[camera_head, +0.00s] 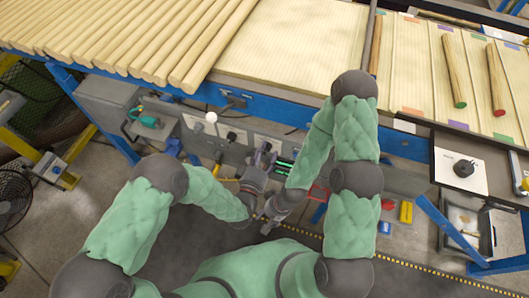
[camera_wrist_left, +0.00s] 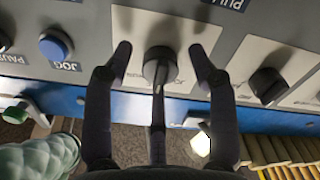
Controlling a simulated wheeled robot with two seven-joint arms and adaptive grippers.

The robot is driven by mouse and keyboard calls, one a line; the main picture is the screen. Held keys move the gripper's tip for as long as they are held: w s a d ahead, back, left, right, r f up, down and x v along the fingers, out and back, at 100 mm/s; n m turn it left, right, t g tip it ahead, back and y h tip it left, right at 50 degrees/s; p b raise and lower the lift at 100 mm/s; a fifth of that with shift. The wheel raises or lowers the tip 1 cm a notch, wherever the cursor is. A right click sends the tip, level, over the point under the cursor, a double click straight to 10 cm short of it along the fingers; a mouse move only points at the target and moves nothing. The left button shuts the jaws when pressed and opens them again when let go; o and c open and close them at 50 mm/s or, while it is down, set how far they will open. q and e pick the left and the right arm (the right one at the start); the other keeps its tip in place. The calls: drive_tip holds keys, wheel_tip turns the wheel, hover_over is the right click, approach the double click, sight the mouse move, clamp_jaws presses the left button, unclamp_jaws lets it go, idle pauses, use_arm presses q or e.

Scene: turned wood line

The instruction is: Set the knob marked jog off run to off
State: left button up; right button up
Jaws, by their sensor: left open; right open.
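In the left wrist view a black round knob (camera_wrist_left: 158,68) sits on a white plate (camera_wrist_left: 133,77) with small lettering I cannot read. My left gripper (camera_wrist_left: 158,58) is open, with one finger on each side of this knob and a gap to it. In the head view my left gripper (camera_head: 265,157) is at the front panel, hiding most of that knob. I cannot confirm from the lettering that it is the jog off run knob, nor read its setting. My right gripper (camera_head: 269,226) is open and empty, lower down, away from the panel.
A second black knob (camera_wrist_left: 267,84) on a white plate is beside it. A blue button (camera_wrist_left: 55,45) labelled JOG is on the other side. Wooden rods (camera_head: 130,35) lie above the panel.

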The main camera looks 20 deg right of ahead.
use_arm(q)
drive_tip(key=v, duration=1.2)
idle(0.3)
drive_tip(key=w+a+f+g+y+p, duration=0.1)
drive_tip(key=w+a+f+g+y, duration=0.35)
drive_tip(key=a+f+g, duration=0.5)
drive_tip(key=s+a+f+g, duration=0.2)
drive_tip(key=s+a+f, duration=0.1)
drive_tip(key=s, duration=0.2)
drive_tip(key=s+a+f+n+g+y, duration=0.1)
drive_tip(key=s+a+f+g, duration=0.2)
drive_tip(key=s+f, duration=0.1)
drive_tip(key=shift+s+a+f+p, duration=0.25)
drive_tip(key=shift+s+p, duration=0.2)
drive_tip(key=shift+s, duration=0.4)
drive_tip(key=shift+y, duration=0.25)
